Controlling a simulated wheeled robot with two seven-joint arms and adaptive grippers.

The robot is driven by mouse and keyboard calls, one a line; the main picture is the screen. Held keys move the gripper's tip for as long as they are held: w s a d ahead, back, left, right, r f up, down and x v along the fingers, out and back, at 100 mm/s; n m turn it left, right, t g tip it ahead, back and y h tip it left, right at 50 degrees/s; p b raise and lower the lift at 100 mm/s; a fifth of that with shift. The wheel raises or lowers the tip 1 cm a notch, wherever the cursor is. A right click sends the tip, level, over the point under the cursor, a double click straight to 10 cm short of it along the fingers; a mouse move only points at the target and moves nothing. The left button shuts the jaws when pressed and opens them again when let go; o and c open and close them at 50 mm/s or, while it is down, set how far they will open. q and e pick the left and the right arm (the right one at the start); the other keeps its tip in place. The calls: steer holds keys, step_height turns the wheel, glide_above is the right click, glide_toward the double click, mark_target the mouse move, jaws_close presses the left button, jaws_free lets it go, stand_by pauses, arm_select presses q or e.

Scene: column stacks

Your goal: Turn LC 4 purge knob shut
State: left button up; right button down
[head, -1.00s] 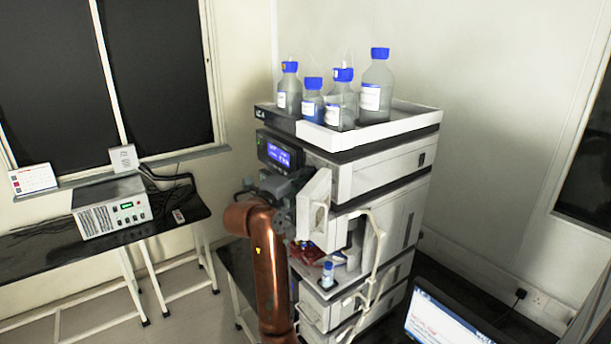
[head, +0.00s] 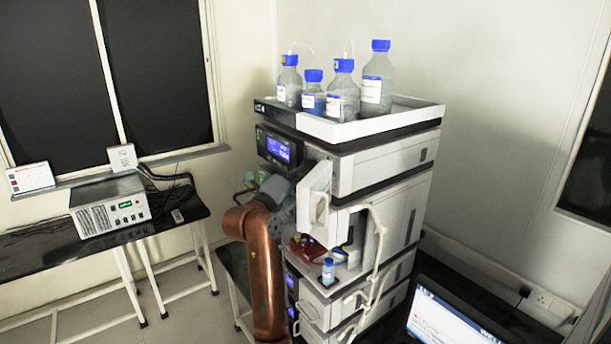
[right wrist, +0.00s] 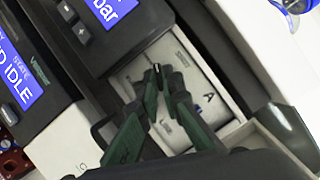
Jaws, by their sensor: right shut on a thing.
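The LC stack (head: 385,165) stands in the middle of the head view, with a lit blue display (head: 278,149) on its pump module. My right gripper (right wrist: 158,72) is at the open front recess of that module, below the display. In the right wrist view its dark green fingers come together on a small dark knob (right wrist: 157,67), mostly hidden between the fingertips. The pale panel (right wrist: 205,85) behind carries a large letter A. The knob's angle cannot be read. In the head view my copper arm and wrist hide most of this spot. My left gripper is not in view.
Several blue-capped bottles (head: 376,90) stand in the white tray (head: 400,124) on top. A white door (head: 316,200) stands open right of my wrist. A small vial (head: 328,271) stands on a ledge below. A laptop (head: 450,318) is at lower right.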

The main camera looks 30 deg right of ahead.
steer(key=m+g+h+b, duration=0.1)
steer(key=m+b, duration=0.1)
steer(key=m, duration=0.1)
steer(key=m+g+h+b, duration=0.1)
steer(key=m+b, duration=0.2)
steer(key=m, duration=0.1)
steer(key=f+m+g+h+b, duration=0.1)
steer(key=m+b, duration=0.1)
steer(key=m, duration=0.1)
steer(key=shift+w, duration=0.3)
steer(key=m+g+h+b, duration=0.1)
steer(key=m+b, duration=0.1)
steer(key=m, duration=0.1)
steer(key=shift+w+m+g, duration=0.1)
steer(key=shift+m+g, duration=0.2)
steer(key=shift+m, duration=0.1)
steer(key=shift+r+m+g+b, duration=0.1)
steer(key=shift+m+g+b, duration=0.8)
steer(key=shift+m, duration=1.2)
steer(key=c, duration=2.1)
jaws_free()
steer(key=shift+r, duration=0.1)
steer(key=shift+a, duration=0.15)
